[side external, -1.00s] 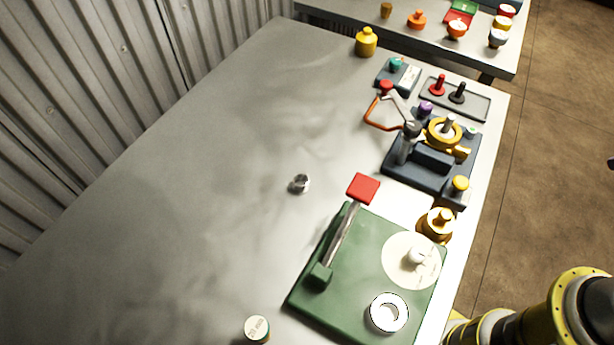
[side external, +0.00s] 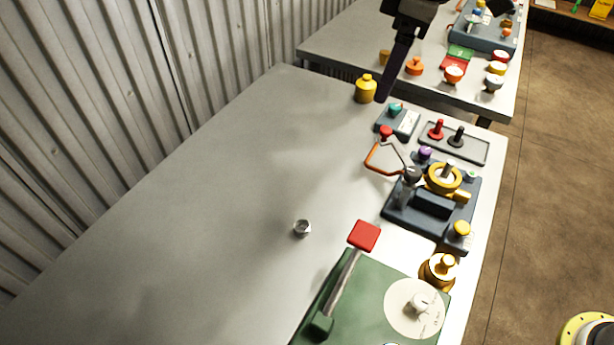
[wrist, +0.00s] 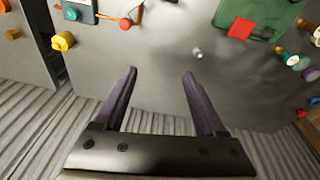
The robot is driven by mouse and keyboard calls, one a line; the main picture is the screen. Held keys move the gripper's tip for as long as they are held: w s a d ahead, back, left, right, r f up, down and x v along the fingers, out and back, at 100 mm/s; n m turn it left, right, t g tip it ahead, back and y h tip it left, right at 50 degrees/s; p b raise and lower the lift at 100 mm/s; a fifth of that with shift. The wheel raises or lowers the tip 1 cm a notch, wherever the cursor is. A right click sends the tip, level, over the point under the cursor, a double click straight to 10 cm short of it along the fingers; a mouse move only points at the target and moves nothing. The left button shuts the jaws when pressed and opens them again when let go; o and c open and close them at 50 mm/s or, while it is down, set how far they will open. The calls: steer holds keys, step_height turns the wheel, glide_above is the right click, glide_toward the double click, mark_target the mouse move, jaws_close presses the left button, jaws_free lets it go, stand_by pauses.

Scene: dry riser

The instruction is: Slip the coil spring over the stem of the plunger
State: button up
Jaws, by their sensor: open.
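A small silver ring-like piece (side external: 302,228) lies alone on the grey table; it may be the coil spring, but it is too small to tell. It also shows in the wrist view (wrist: 197,53), beyond my fingertips and a little to the right. A blue-grey fixture (side external: 432,204) stands on the right, with a yellow ring (side external: 443,178) around a grey stem; I cannot tell whether this is the plunger. My gripper (side external: 383,99) is at the table's far end, near a yellow bottle. The wrist view shows its fingers (wrist: 160,73) apart with nothing between them.
A tray (side external: 478,151) with red and black pegs, an orange wire handle (side external: 378,160) and a green base (side external: 375,290) with a red-ended lever (side external: 364,236) line the right side. The table's left is clear.

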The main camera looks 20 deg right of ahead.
steer(key=a+f+n, duration=0.1)
steer(key=a+f, duration=0.6)
steer(key=a, duration=0.1)
steer(key=n+g+h, duration=0.1)
steer(key=n+g, duration=0.1)
glide_above(304, 221)
step_height(304, 221, down, 7)
steer(key=f, duration=0.7)
steer(key=shift+s+a+f, duration=0.1)
steer(key=shift+s+f, duration=0.1)
steer(key=shift+s, duration=0.15)
steer(key=shift+s+a+f, duration=0.1)
steer(key=shift+s+f, duration=0.05)
steer(key=shift+f, duration=1.25)
steer(key=shift+s+f, duration=0.1)
steer(key=shift+f, duration=1.3)
jaws_close()
